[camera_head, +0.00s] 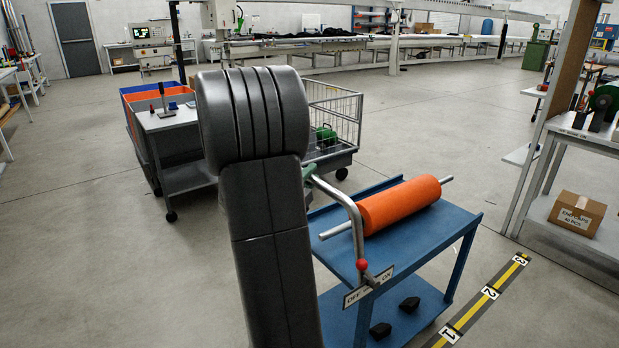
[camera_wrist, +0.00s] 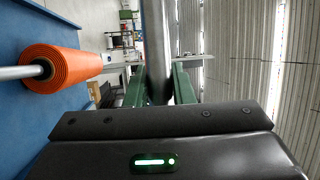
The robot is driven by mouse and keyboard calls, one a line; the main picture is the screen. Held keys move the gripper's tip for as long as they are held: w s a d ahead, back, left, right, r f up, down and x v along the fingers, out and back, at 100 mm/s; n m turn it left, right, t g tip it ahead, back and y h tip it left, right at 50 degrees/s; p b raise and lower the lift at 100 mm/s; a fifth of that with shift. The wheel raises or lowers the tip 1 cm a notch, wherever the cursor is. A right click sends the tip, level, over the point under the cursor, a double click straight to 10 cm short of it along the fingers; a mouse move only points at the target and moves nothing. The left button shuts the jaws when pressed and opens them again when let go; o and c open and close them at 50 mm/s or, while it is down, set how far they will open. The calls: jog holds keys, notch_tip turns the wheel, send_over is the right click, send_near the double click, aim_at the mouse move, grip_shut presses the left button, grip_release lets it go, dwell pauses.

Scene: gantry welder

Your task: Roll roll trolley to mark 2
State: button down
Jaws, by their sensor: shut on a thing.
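The roll trolley (camera_head: 450,222) is a blue two-shelf cart in the head view. An orange roll (camera_head: 400,205) on a grey bar lies across its top; the roll also shows at the left of the wrist view (camera_wrist: 75,68). A bent grey tube handle (camera_head: 347,203) rises at its near left. My gripper (camera_head: 309,173) is shut on this tube; in the wrist view its green fingers (camera_wrist: 158,86) close around it. Mark 2 (camera_head: 489,292) is on a yellow-black floor strip, right of the trolley. Mark 1 (camera_head: 450,334) is nearest its right side. My arm hides the trolley's left part.
A red knob (camera_head: 361,265) sits above an OFF/ON plate (camera_head: 368,287); its setting is unclear. A grey cart (camera_head: 185,180) and a wire cage cart (camera_head: 335,110) stand behind my arm. A shelf bench (camera_head: 583,235) bounds the right. Floor beyond the trolley is clear.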

jog(key=shift+w+d, duration=0.1)
jog(key=w+d+b, duration=0.3)
jog(key=w+d, duration=0.8)
jog(key=d, duration=0.5)
jog(key=w+d+b, duration=0.4)
jog(key=w+d, duration=0.8)
jog(key=d, duration=0.4)
jog(key=shift+w, duration=0.15)
jog(key=c, duration=1.3)
grip_release()
jog(key=shift+o, duration=0.2)
jog(key=v, duration=1.3)
jog(key=shift+s, duration=0.35)
jog(key=shift+a, duration=0.1)
jog(key=x, duration=1.3)
jog(key=shift+w, duration=0.4)
